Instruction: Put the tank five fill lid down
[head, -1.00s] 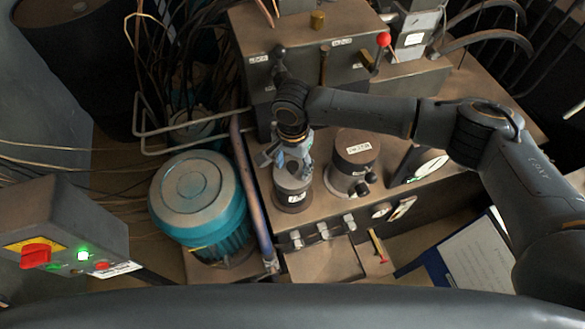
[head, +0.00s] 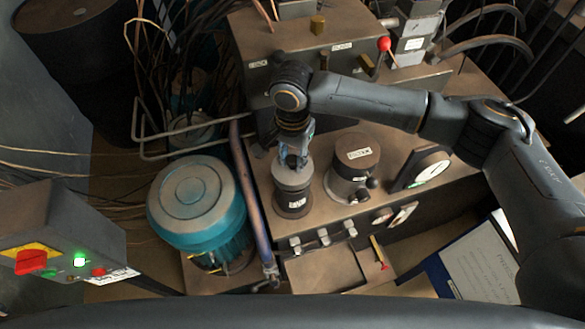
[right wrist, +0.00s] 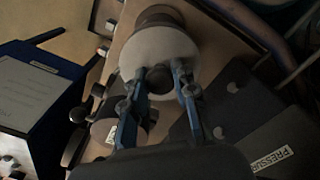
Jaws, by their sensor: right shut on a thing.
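The fill lid (right wrist: 160,50) is a pale grey round disc with a dark knob (right wrist: 158,77) in the right wrist view. My right gripper (right wrist: 165,75) is shut on this knob, with a blue-grey finger on either side. In the head view my right gripper (head: 293,160) points down over a short dark cylinder (head: 291,203) with a white label. The lid (head: 292,176) shows there as a paler grey round top, right over the cylinder. I cannot tell whether the lid rests on it or hangs just above. My left gripper is not in view.
A teal motor (head: 199,205) stands to the left. Small valves (head: 323,237) line the bench front. A red-knobbed lever (head: 384,44) rises behind.

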